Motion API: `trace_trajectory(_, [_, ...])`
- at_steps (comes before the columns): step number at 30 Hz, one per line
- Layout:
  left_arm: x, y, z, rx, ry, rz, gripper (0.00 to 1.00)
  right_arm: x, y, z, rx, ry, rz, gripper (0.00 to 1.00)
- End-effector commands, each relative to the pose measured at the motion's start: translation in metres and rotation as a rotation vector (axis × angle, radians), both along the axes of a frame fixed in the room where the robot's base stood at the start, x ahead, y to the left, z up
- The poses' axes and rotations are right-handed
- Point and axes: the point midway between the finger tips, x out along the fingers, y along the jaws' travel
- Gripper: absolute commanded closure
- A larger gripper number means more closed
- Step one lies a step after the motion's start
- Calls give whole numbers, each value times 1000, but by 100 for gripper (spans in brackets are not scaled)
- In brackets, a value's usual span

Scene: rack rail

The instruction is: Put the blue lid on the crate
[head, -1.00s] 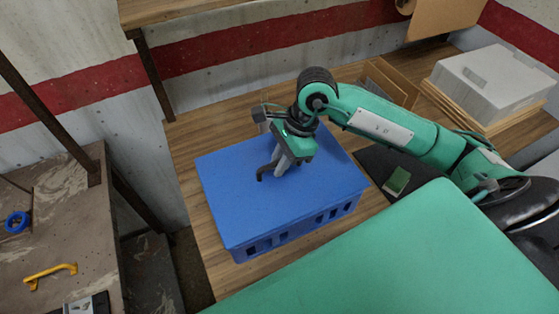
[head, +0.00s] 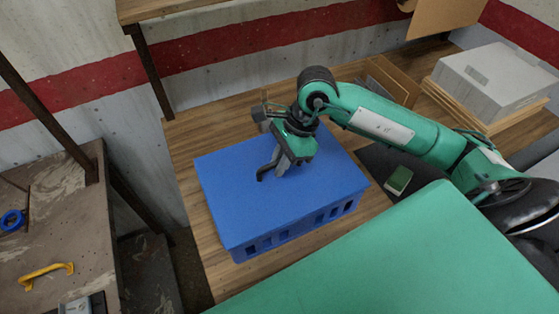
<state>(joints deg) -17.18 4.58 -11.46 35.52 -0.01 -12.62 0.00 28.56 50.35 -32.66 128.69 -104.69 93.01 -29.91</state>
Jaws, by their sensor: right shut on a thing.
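The blue lid (head: 235,205) lies flat over the top of the blue crate (head: 290,234) on the wooden shelf. Its edges look lined up with the crate's rim, and the crate's slotted side shows below it. My right gripper (head: 274,170) is over the middle of the lid, shut on the lid's dark handle (head: 264,173). The fingers hide part of the handle. The far side of the lid is partly hidden by my right arm. My left gripper is not in view.
The wooden shelf (head: 190,148) has bare room left of the crate. A green sponge-like block (head: 398,180), an open cardboard box (head: 388,84) and a grey box (head: 492,80) are to the right. A dark post (head: 45,115) stands at left, by a worn table (head: 60,220).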

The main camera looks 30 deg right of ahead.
Motion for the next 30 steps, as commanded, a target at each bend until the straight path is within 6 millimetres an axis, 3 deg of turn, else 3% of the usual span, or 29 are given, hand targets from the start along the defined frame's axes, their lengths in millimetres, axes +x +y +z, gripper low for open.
trace_trajectory(5, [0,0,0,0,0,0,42,0,0,0,0,0,0,100])
trace_trajectory(6, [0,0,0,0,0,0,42,0,0,0,0,0,0,80])
trace_trajectory(9, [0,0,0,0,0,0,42,0,0,0,0,0,0,62])
trace_trajectory(20, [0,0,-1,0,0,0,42,0,-2,4,0,-2,-1,62])
trace_trajectory(23, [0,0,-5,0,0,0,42,1,-7,14,-1,-3,0,62])
trace_trajectory(30, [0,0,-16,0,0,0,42,0,-27,61,-2,-7,-2,62])
